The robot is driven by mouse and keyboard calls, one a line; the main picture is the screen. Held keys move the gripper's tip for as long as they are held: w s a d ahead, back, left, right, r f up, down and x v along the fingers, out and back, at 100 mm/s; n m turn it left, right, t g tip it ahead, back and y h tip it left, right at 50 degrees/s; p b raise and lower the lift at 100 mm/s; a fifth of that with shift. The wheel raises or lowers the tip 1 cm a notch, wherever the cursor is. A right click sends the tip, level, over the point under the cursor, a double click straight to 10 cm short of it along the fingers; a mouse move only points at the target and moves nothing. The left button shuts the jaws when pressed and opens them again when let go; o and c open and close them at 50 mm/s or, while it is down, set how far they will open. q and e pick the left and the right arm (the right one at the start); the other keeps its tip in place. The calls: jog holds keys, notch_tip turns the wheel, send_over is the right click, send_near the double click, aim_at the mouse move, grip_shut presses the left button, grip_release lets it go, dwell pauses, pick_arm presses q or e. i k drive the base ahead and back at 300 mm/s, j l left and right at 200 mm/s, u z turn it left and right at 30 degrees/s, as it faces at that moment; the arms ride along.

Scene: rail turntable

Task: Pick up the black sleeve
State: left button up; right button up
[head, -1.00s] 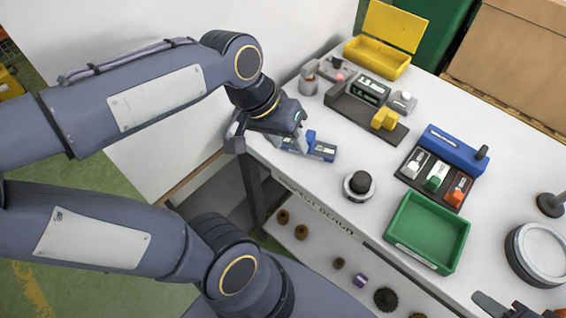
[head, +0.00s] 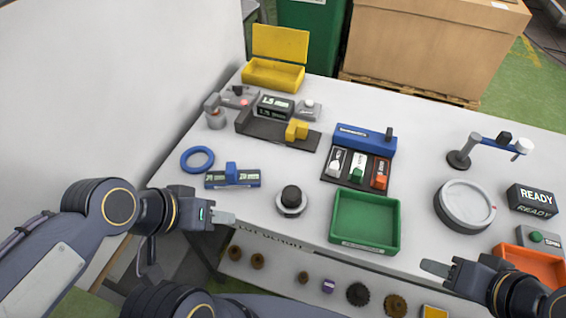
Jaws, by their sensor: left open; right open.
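A short black cylinder (head: 291,195), which may be the black sleeve, stands upright on a round light base near the table's front edge. I cannot tell whether it is hollow. My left gripper (head: 230,218) is open and empty, left of the cylinder and apart from it, by the front edge. My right gripper (head: 437,268) is open and empty at the front edge, right of the green tray and far from the cylinder.
A blue gauge block (head: 245,182) and a blue ring (head: 197,160) lie left of the cylinder. The green tray (head: 340,238) stands close on its right. A coloured switch panel (head: 336,168) lies behind the tray. A lower shelf (head: 275,277) holds brown and black round parts.

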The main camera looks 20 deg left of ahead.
aim_at(291, 193)
jog(key=k+j+u, duration=0.2)
jog(key=k, duration=0.45)
jog(key=l+u, duration=0.2)
jog(key=u, duration=0.25)
jog(key=l+u, duration=0.2)
jog(key=u, duration=0.3)
jog(key=l+u, duration=0.2)
jog(key=u, duration=0.25)
jog(key=l+u, duration=0.2)
jog(key=u, duration=0.25)
jog(key=k+l, duration=0.15)
jog(key=l, duration=0.2)
jog(key=u, duration=0.05)
